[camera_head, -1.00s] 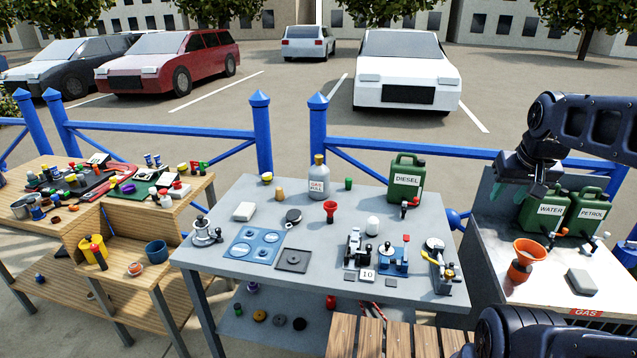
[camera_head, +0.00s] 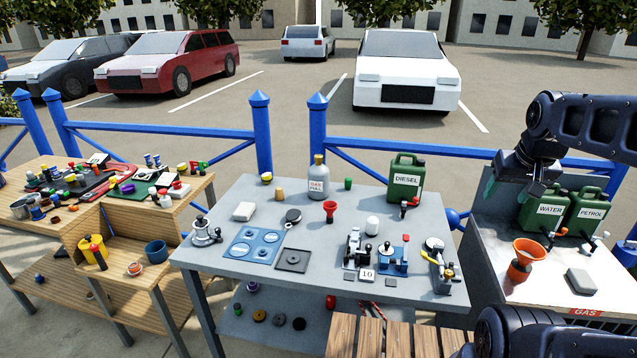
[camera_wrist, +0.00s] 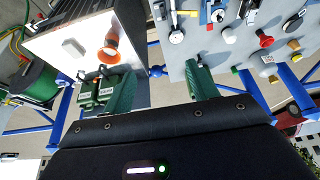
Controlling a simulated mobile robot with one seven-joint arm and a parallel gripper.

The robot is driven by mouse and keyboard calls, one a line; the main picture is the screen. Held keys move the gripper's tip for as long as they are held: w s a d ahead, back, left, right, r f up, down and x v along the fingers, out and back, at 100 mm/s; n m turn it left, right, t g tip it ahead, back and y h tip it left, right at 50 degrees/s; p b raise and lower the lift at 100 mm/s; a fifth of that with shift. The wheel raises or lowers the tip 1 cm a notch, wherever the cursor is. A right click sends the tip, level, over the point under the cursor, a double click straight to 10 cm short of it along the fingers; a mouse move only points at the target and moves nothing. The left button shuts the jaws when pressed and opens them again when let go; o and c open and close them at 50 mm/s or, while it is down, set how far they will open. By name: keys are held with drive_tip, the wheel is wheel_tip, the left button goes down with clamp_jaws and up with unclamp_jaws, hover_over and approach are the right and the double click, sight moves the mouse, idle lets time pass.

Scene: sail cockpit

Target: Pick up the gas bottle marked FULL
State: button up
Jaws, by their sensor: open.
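The gas bottle (camera_head: 318,180) is grey with a tan top and a white label reading GAS FULL. It stands upright near the back edge of the grey middle table (camera_head: 225,262), left of the green DIESEL can (camera_head: 405,180). My gripper (camera_head: 527,180) is well to the right of the bottle, in front of and above the green WATER can (camera_head: 543,212). It is open, with nothing seen between its green fingers.
A red funnel (camera_head: 330,210) stands just in front of the bottle, with a green cup (camera_head: 348,184) to its right and a tan piece (camera_head: 279,194) to its left. A blue fence (camera_head: 440,150) runs behind. The PETROL can (camera_head: 590,212) and an orange funnel (camera_head: 527,258) are at right.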

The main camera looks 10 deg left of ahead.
drive_tip(key=w+a+m+t, duration=0.1)
drive_tip(key=w+a, duration=0.3)
drive_tip(key=w, duration=0.3)
drive_tip(key=w+a+m+t, duration=0.1)
drive_tip(key=w+a+m, duration=0.1)
drive_tip(key=w+a, duration=0.35)
drive_tip(key=m+t+y, duration=0.6)
drive_tip(key=m+t, duration=0.4)
drive_tip(key=m, duration=1.9)
hover_over(319, 163)
drive_tip(key=v, duration=0.4)
wheel_tip(319, 163, down, 14)
wheel_tip(319, 163, down, 6)
drive_tip(key=shift+w+r, duration=0.1)
drive_tip(key=shift+w, duration=0.1)
drive_tip(key=x, duration=0.3)
drive_tip(key=shift+w+a+f, duration=0.1)
drive_tip(key=shift+w+f, duration=0.2)
drive_tip(key=shift+f, duration=0.1)
drive_tip(key=shift+w+a, duration=0.25)
drive_tip(key=shift+w, duration=0.35)
